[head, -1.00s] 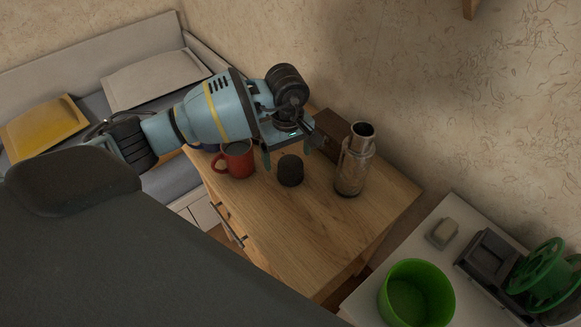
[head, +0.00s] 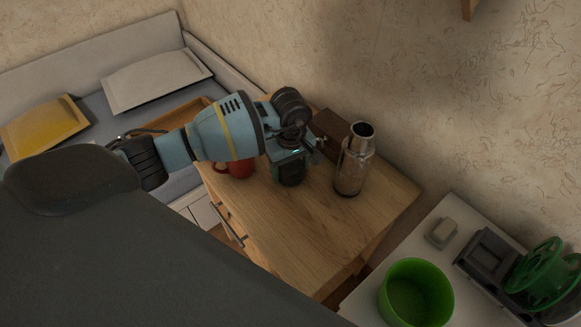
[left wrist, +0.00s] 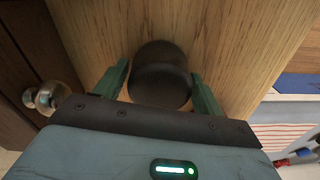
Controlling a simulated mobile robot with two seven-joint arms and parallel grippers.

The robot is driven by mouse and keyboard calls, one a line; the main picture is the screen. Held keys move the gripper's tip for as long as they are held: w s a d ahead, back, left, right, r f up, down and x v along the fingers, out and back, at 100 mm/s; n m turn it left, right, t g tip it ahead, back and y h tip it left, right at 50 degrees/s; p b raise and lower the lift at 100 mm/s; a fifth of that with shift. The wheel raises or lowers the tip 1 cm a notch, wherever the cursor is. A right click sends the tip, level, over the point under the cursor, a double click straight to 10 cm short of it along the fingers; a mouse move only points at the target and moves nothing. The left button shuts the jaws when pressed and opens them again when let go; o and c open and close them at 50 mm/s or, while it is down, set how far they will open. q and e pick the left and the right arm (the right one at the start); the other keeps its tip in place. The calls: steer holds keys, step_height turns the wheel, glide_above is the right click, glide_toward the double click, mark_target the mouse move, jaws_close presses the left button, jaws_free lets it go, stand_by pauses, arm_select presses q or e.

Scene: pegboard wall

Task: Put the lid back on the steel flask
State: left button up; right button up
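The steel flask (head: 352,172) stands upright on the wooden cabinet top with its mouth open. The black lid (head: 291,178) sits on the cabinet top to the left of the flask, partly hidden by my gripper. In the left wrist view the lid (left wrist: 160,75) lies between the two green fingers. My left gripper (head: 290,174) is over the lid with its fingers apart; in the left wrist view (left wrist: 160,88) small gaps seem to show between fingers and lid. My right gripper is not in view.
A red mug (head: 238,168) stands left of the lid, partly behind my arm. A dark brown box (head: 329,130) is behind, near the wall. A green bucket (head: 417,293) stands on the white table at the lower right. The cabinet's front top is clear.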

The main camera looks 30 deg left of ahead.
arm_select(q)
steer(key=c, duration=0.6)
steer(key=shift+r, duration=0.1)
steer(key=shift+r, duration=0.45)
step_height(320, 180, up, 2)
steer(key=shift+r, duration=0.15)
steer(key=s+d, duration=0.2)
steer(key=s, duration=0.2)
steer(key=s+d+r, duration=0.1)
steer(key=s+d, duration=0.2)
steer(key=s, duration=0.2)
steer(key=s+d, duration=0.3)
steer(key=s, duration=0.2)
steer(key=shift+r+b, duration=0.3)
steer(key=shift+b, duration=0.05)
